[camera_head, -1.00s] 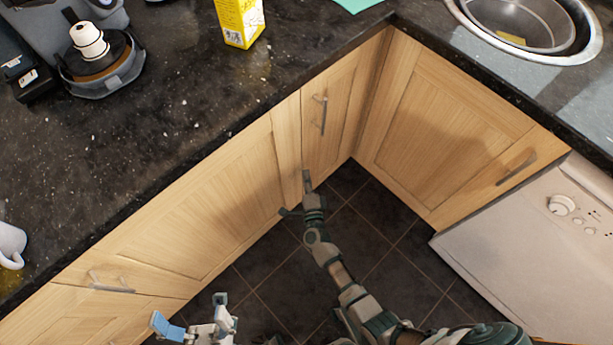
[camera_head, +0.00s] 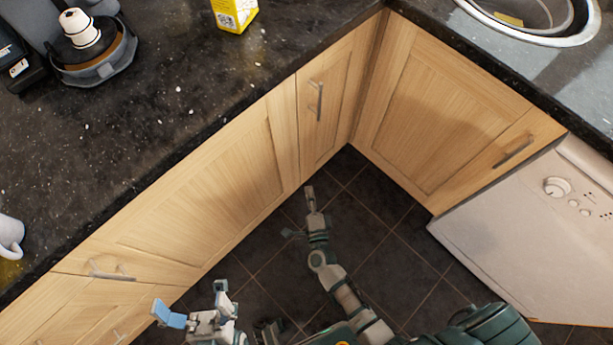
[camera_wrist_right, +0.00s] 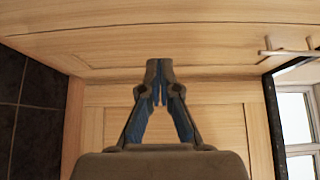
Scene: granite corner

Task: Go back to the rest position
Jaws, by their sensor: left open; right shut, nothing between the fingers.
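My left gripper (camera_head: 190,299) is low in the head view, its blue-tipped fingers spread apart with nothing between them. My right gripper (camera_head: 309,207) is near the middle of the head view, seen over the dark floor in front of the corner cabinets. In the right wrist view its fingers (camera_wrist_right: 160,82) are together and empty, with wooden cabinet panels beyond them. I cannot tell its exact distance from the wood.
A dark granite counter (camera_head: 190,110) runs above wooden cabinets (camera_head: 440,110). On it are a coffee machine (camera_head: 90,50), a yellow carton (camera_head: 235,12) and a white mug (camera_head: 10,238). A sink (camera_head: 530,18) and a white appliance (camera_head: 540,240) are at right. Tiled floor (camera_head: 390,260) lies open between.

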